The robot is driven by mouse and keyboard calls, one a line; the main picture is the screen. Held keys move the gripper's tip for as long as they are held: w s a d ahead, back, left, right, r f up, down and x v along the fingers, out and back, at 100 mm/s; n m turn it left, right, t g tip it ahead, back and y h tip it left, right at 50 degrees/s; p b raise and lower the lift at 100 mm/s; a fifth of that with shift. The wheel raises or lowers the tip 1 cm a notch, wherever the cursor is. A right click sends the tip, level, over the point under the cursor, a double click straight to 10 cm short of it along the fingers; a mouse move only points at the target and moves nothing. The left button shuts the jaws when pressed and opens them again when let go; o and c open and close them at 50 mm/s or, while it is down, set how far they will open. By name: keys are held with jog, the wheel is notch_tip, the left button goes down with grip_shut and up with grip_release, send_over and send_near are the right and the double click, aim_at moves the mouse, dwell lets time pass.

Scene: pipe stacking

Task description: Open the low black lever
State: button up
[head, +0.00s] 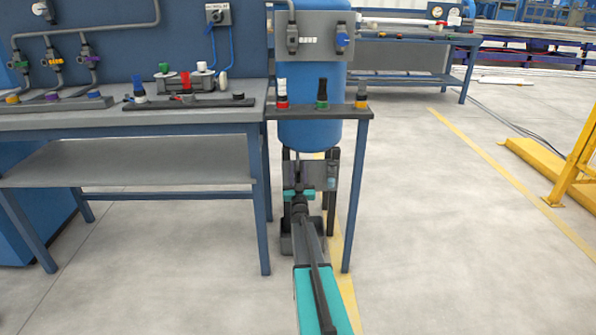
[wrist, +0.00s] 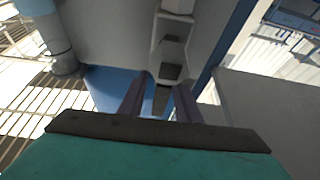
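My gripper (head: 299,192) is low under the small bench in the head view, in front of the blue tank's lower part. In the wrist view my gripper (wrist: 161,84) has two dark fingers standing apart with a gap between them. A dark, narrow piece (wrist: 161,101) shows in that gap, in line with a grey fitting just beyond it; it may be the low black lever. I cannot tell whether the fingers touch it. In the head view my arm and gripper cover that spot, so the lever cannot be made out there.
The small bench (head: 348,114) carries white-and-red, green and yellow-and-black fittings above my arm. A blue tank (head: 310,134) hangs behind it. Bench legs stand close on both sides. A larger workbench (head: 130,119) is at left. The floor (head: 440,240) at right is open.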

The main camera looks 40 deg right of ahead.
jog(key=shift+v, duration=0.8)
jog(key=p+v, duration=0.3)
jog(key=v, duration=0.9)
jog(key=shift+f, duration=0.1)
